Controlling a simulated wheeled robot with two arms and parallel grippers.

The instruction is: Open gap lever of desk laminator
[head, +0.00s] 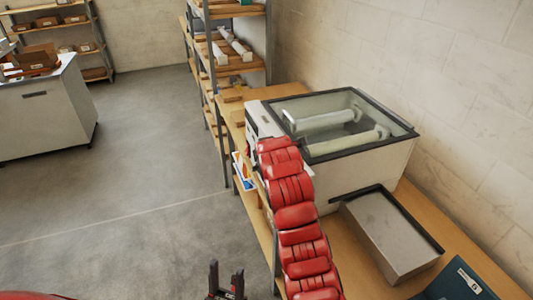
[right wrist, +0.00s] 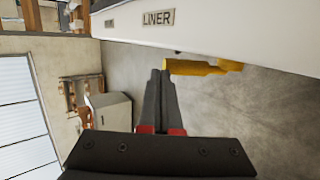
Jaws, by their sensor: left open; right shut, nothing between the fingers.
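The desk laminator (head: 365,175) is a white box with a dark-framed glass top, on the wooden bench in the head view. In the right wrist view its white side panel (right wrist: 235,30) carries a "LINER" label. A yellow lever (right wrist: 200,67) sticks out below that panel. My right gripper (right wrist: 160,73) is shut and empty, its fingertips just beside the lever's left end; I cannot tell whether they touch. In the head view my red right arm reaches to the laminator's left side, and its gripper is hidden. My left gripper (head: 227,270) is open and empty at the bottom.
A grey metal box (head: 385,230) with a dark edge stands on the bench (head: 450,230) in front of the laminator. A dark teal item (head: 462,285) lies at the lower right. Shelving (head: 235,65) stands behind.

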